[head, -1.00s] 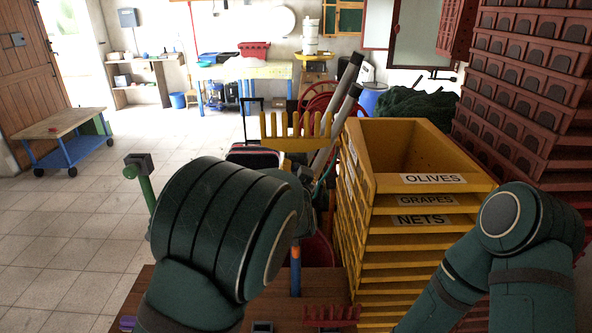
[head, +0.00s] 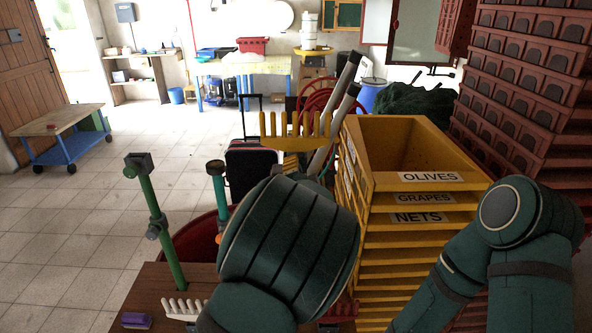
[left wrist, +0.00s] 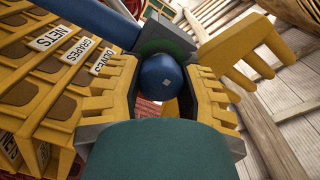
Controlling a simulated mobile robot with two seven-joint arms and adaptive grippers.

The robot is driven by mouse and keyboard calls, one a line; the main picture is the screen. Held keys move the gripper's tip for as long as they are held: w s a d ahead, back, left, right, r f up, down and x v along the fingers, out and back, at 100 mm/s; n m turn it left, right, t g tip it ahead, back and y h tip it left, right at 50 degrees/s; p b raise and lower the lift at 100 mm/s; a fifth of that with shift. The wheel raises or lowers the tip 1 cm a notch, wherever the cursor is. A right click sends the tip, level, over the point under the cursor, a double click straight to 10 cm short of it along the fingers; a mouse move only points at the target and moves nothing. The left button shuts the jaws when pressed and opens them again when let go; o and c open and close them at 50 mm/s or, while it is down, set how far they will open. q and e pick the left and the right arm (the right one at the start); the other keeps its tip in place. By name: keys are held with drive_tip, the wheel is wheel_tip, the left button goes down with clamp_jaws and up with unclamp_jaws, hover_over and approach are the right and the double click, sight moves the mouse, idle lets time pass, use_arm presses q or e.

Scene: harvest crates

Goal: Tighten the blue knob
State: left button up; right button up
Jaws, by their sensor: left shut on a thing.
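The blue knob (left wrist: 158,74) shows in the left wrist view as a round dark blue cap with a small pale square mark. It sits at a dark green and grey collar (left wrist: 165,40) by a blue pole (left wrist: 92,20). My left gripper (left wrist: 162,78) has its yellow ribbed fingers on both sides of the knob and is shut on it. In the head view my left forearm hides this gripper and the knob. A yellow comb-like rake head (head: 295,132) stands just beyond; it also shows in the left wrist view (left wrist: 250,55). My right gripper is out of view.
Stacked yellow crates (head: 432,182) labelled olives, grapes and nets stand right of my left arm. Red crates (head: 525,80) rise behind. A green post (head: 165,235) stands at a wooden bench (head: 160,284) on the left. Tiled floor is open farther left.

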use_arm(q)
drive_tip(key=shift+r, duration=0.1)
idle(0.4)
drive_tip(key=o, duration=1.2)
drive_tip(key=shift+s, duration=0.1)
drive_tip(key=s, duration=1.2)
